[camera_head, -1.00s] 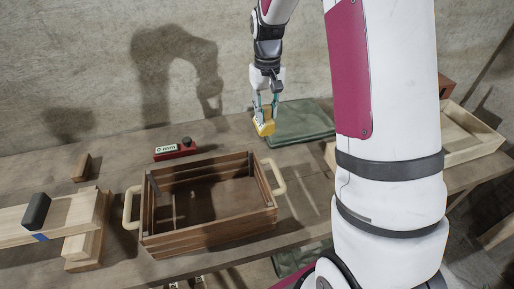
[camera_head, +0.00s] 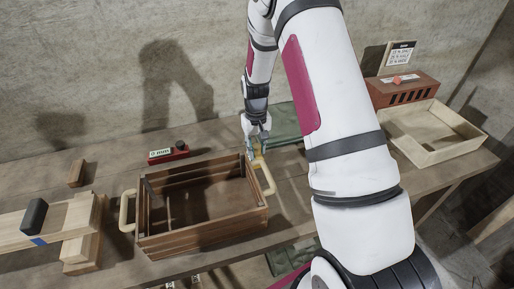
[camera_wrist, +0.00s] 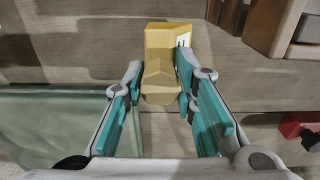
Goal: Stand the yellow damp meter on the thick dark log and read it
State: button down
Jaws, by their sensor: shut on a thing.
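The yellow damp meter (camera_wrist: 160,55) is between the teal-padded fingers of my gripper (camera_wrist: 158,88) in the wrist view, with a white label edge on its right side. In the head view my gripper (camera_head: 257,146) points down at the back right corner of the wooden crate, near its right handle. Only a little of the meter's yellow shows there, below the fingers. I cannot make out a thick dark log in either view. The meter's reading is not legible.
The slatted crate (camera_head: 205,232) stands on the bench with a pale handle (camera_head: 266,178) at its right. A red gauge (camera_head: 169,153) lies behind it. Green cloth (camera_head: 284,122) is at the back. Light timbers (camera_head: 60,222) stand left, an open tray (camera_head: 452,148) right.

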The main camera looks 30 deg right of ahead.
jog(key=shift+f, duration=0.1)
jog(key=c, duration=1.3)
grip_release()
